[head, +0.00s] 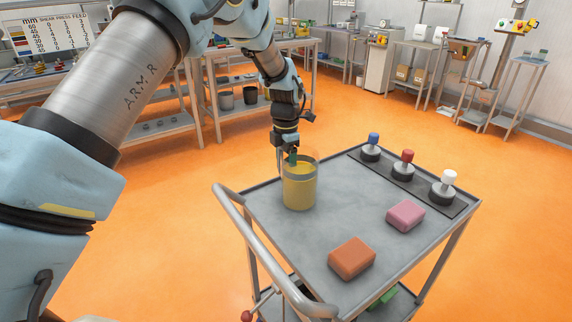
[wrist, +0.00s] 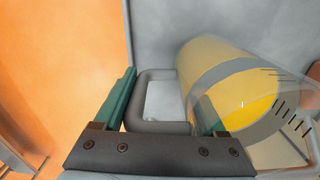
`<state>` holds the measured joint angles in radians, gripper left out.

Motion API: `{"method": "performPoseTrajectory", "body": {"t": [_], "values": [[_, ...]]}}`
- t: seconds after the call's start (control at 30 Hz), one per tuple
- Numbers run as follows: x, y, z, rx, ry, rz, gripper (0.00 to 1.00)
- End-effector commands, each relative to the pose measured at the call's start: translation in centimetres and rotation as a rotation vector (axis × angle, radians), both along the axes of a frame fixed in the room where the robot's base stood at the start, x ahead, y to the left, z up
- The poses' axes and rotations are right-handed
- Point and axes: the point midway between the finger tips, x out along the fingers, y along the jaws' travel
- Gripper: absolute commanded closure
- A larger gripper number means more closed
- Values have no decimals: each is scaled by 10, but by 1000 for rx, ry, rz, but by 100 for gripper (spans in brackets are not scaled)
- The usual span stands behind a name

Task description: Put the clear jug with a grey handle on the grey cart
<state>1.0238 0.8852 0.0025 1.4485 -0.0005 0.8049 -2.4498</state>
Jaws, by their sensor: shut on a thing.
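The clear jug (head: 299,190) holds yellow contents and appears upright at the left rear part of the grey cart's (head: 330,225) top. I cannot tell whether its base touches the surface or hangs just above it. My gripper (head: 289,157) is at the jug's upper left side, pointing down. In the wrist view the jug (wrist: 225,80) lies to the right of the jaws, with a grey band around it. Its grey handle (wrist: 160,126) is between the green fingers of my gripper (wrist: 163,95), which is shut on it. The handle is mostly hidden in the head view.
On the cart top are an orange-brown block (head: 351,257), a pink block (head: 405,215) and a dark strip (head: 425,188) with blue, red and white knobbed pieces. The cart's push handle (head: 262,255) is at the left. The middle of the top is clear.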

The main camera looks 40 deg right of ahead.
Motion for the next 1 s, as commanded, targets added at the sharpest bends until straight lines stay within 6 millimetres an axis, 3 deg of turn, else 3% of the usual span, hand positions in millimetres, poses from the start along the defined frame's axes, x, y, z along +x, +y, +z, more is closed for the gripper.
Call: {"method": "performPoseTrajectory", "body": {"t": [0.3, 0.33, 0.53, 0.87, 1.0], "values": [[0, -1, -1, -2, -2, -1, 100], [0, 0, -2, -1, -1, -1, 24], [0, 0, -2, -1, -1, -1, 2], [0, -1, 3, -2, -2, 0, 0], [0, -1, 19, -4, -4, -1, 0]]}}
